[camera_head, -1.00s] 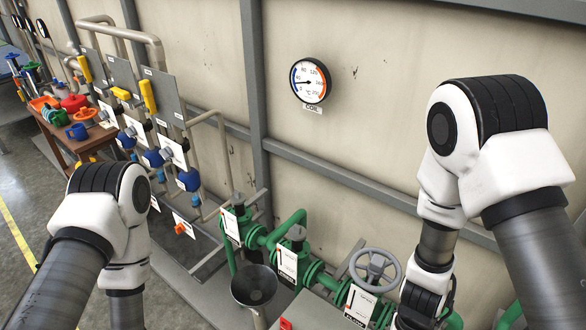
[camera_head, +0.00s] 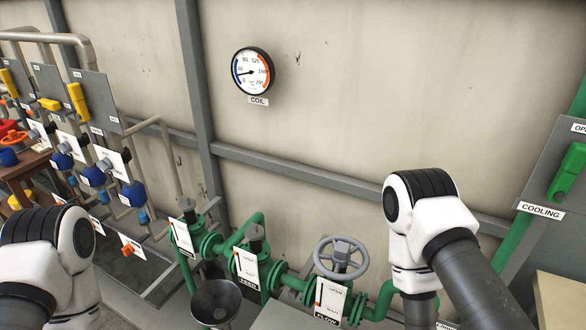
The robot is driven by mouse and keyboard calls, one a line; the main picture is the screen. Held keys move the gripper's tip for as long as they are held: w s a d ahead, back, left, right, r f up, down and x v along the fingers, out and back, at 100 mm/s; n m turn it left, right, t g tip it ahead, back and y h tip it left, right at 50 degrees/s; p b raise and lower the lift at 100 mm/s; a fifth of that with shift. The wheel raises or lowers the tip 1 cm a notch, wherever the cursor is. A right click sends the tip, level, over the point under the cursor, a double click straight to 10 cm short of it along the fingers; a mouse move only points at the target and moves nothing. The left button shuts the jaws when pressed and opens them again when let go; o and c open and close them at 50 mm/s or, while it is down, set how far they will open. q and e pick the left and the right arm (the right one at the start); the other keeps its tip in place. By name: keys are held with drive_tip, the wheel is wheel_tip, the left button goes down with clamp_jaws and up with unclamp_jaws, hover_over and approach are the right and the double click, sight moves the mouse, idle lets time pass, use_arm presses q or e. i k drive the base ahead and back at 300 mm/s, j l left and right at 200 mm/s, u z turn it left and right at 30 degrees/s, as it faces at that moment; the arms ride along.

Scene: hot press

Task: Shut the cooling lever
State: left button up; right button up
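The cooling lever (camera_head: 568,172) is a green handle on a grey panel at the far right of the head view. A label reading COOLING (camera_head: 541,210) sits below it, and a partly cut-off label shows above it. The handle stands roughly upright, tilted a little. My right arm is left of the panel and apart from the lever; its gripper is below the frame. My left arm is at the lower left, and its gripper is also out of view.
A round COIL gauge (camera_head: 252,71) hangs on the wall. Green pipes with a grey handwheel (camera_head: 341,257) and a dark funnel (camera_head: 216,301) stand below. Panels with yellow levers (camera_head: 79,99) and blue valves are at the left. A beige box (camera_head: 562,302) stands at the lower right.

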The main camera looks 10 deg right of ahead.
sight(574, 161)
drive_tip(key=z, duration=1.35)
drive_tip(key=k, duration=0.5)
